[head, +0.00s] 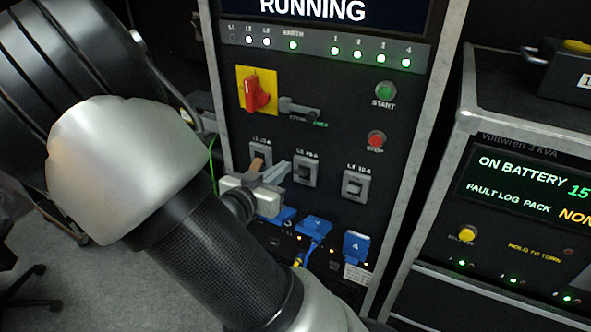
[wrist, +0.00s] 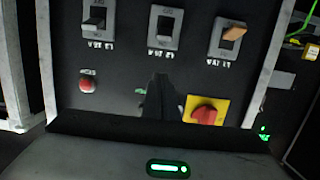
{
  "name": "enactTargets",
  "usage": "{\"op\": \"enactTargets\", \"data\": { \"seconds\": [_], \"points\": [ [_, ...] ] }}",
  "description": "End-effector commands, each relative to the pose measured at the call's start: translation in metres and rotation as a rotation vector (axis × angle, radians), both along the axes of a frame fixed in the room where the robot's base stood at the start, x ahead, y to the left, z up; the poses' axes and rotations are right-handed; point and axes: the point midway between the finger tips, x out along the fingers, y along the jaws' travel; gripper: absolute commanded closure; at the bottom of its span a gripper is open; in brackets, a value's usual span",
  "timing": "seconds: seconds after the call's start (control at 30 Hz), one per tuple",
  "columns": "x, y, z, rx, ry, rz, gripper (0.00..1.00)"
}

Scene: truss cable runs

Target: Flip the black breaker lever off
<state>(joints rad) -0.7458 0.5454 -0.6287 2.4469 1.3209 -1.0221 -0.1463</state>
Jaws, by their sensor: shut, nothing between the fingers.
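Three breakers sit in a row on the dark panel. The middle breaker (head: 305,172) has a dark lever on a grey plate; it also shows in the wrist view (wrist: 165,27), which sees the panel upside down. The left breaker has a tan lever (wrist: 235,32), partly behind my gripper in the head view. My gripper (head: 283,169) is shut and empty, its tips close beside the middle breaker. I cannot tell whether they touch it.
A red rotary switch (head: 257,92) on a yellow plate, a green start button (head: 385,91) and a red stop button (head: 376,139) lie above the breakers. Blue connectors (head: 315,227) with cables sit below. A battery unit (head: 530,175) stands to the right.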

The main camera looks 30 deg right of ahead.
Motion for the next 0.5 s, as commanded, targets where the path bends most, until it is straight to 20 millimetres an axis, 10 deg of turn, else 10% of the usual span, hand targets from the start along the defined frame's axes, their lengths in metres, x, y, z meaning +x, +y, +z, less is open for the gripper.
{"op": "enactTargets", "data": {
  "seconds": [0.5],
  "points": [
    [0.027, -0.049, -0.013, 0.000, 0.001, -0.004, 1.00]
  ]
}}
